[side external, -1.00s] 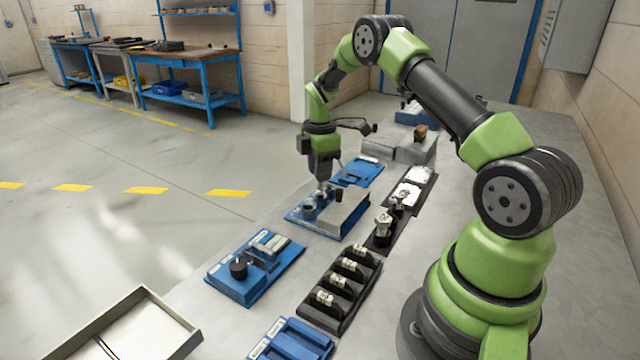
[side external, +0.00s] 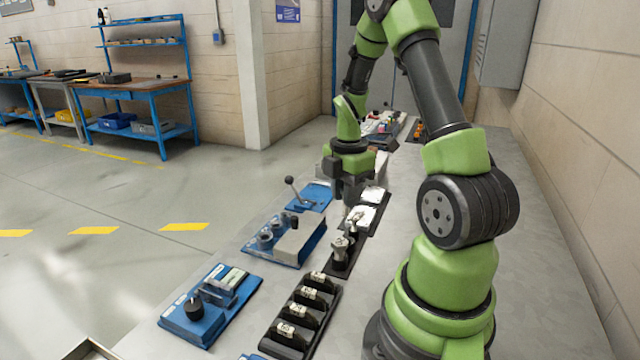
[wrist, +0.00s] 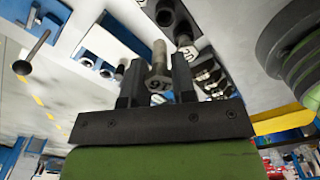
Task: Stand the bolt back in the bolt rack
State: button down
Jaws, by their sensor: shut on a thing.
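My gripper (side external: 352,203) is shut on a grey metal bolt (wrist: 158,68). In the wrist view the bolt's head, with dark marks on it, is nearest the camera and its shank runs away between the jaws. In the side view my gripper hangs above the far part of a dark strip. A silver piece in a black holder (side external: 340,250) stands on that strip, nearer the camera. A black rack (side external: 285,335) has several slots with white-marked pieces. I cannot tell for sure which of these is the bolt rack.
A blue-based fixture (side external: 300,250) with dark cylinders and a grey block stands to the left of my gripper. A blue plate with a black-knobbed lever (side external: 293,184) is behind it. Another blue fixture (side external: 205,315) is at the front left. The bench at right is clear.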

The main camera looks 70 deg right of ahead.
jog(key=shift+s+a+f, duration=0.15)
jog(key=shift+s+f, duration=0.05)
jog(key=shift+s, duration=0.2)
jog(key=shift+f, duration=2.55)
jog(key=shift+f, duration=1.1)
jog(key=c, duration=0.8)
grip_release()
jog(key=shift+c, duration=0.2)
jog(key=shift+r, duration=0.1)
jog(key=shift+r, duration=3.4)
